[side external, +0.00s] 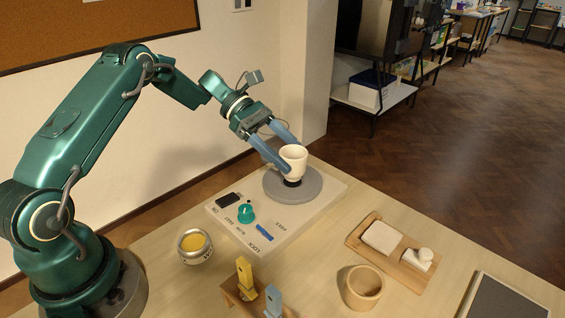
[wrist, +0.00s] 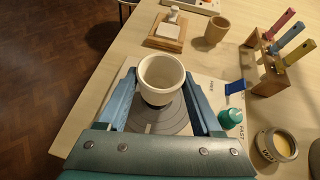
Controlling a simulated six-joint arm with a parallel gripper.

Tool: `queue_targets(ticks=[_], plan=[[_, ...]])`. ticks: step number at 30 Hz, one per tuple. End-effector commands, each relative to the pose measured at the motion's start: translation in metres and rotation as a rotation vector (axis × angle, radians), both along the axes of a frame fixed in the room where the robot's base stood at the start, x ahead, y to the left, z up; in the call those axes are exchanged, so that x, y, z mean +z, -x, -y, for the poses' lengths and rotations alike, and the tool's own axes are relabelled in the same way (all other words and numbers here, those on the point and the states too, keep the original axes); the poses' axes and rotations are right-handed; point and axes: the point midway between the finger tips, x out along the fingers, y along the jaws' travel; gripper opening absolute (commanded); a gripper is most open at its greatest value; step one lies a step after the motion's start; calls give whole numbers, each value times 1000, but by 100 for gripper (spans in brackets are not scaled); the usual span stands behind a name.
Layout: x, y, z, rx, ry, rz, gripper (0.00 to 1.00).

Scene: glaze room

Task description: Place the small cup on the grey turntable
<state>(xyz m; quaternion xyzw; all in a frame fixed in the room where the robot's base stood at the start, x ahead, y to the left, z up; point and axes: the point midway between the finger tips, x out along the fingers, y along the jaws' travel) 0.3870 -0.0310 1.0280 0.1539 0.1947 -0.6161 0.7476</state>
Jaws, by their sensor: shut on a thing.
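The small cup (side external: 293,160) is cream-white, upright and open at the top. My gripper (side external: 285,156) is shut on it, with one blue finger on each side. The wrist view shows the cup (wrist: 161,76) between the fingertips. The grey turntable (side external: 312,187) is a round disc directly under the cup; it also shows in the wrist view (wrist: 165,123), partly hidden by the cup and fingers. A dark patch lies between the cup's foot and the disc. I cannot tell whether the cup touches the disc.
The turntable's pale base (side external: 285,231) has a teal knob (side external: 246,213) and a blue switch (side external: 265,232). A yellow-filled jar (side external: 195,246), a wooden rack (side external: 240,292) of coloured-handled tools, a tan cup (side external: 363,287) and a wooden board (side external: 380,262) stand nearer the camera, clear of the disc.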

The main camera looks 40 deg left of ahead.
Motion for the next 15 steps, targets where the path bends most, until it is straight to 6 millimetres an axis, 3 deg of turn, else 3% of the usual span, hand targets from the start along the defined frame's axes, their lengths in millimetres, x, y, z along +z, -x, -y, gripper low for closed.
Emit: queue_targets(ticks=[3,14,15], plan=[[-10,0,0,1,2,0,2],[-13,0,0,0,1,2,2],[-14,0,0,0,0,1,70]])
